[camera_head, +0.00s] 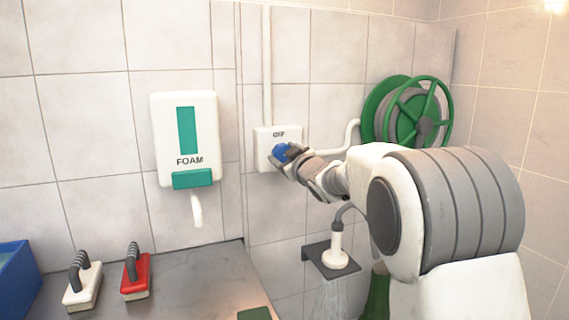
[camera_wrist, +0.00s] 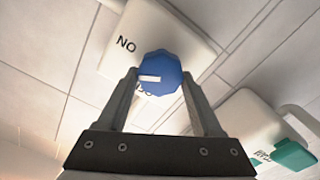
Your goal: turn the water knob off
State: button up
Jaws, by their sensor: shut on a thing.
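Letters that look like "NO" show on the box (camera_wrist: 175,35) at the knob's upper left, and other letters below are partly hidden by the knob. My gripper (camera_head: 286,158) is shut on the knob, one finger on each side, as the wrist view (camera_wrist: 159,82) also shows.
A spray head (camera_head: 335,258) rests in a dark bracket (camera_head: 318,262), with faint water streaks below. A green hose reel (camera_head: 415,110) is at the right. A foam dispenser (camera_head: 186,135) hangs left. Two brushes (camera_head: 84,285) (camera_head: 135,275) and a blue bin (camera_head: 15,280) are lower left.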

jog(key=n+b, duration=0.1)
jog(key=n, duration=0.1)
jog(key=n+b, duration=0.3)
jog(key=n, duration=0.1)
jog(key=shift+a+f+n, duration=0.1)
jog(key=shift+f+n, duration=0.2)
jog(key=n+b, duration=0.3)
jog(key=n, duration=0.2)
jog(key=shift+n, duration=0.4)
jog(key=o, duration=1.3)
jog(key=shift+o, duration=0.2)
jog(key=shift+s, duration=0.15)
jog(key=v, duration=1.7)
jog(key=shift+s, duration=0.1)
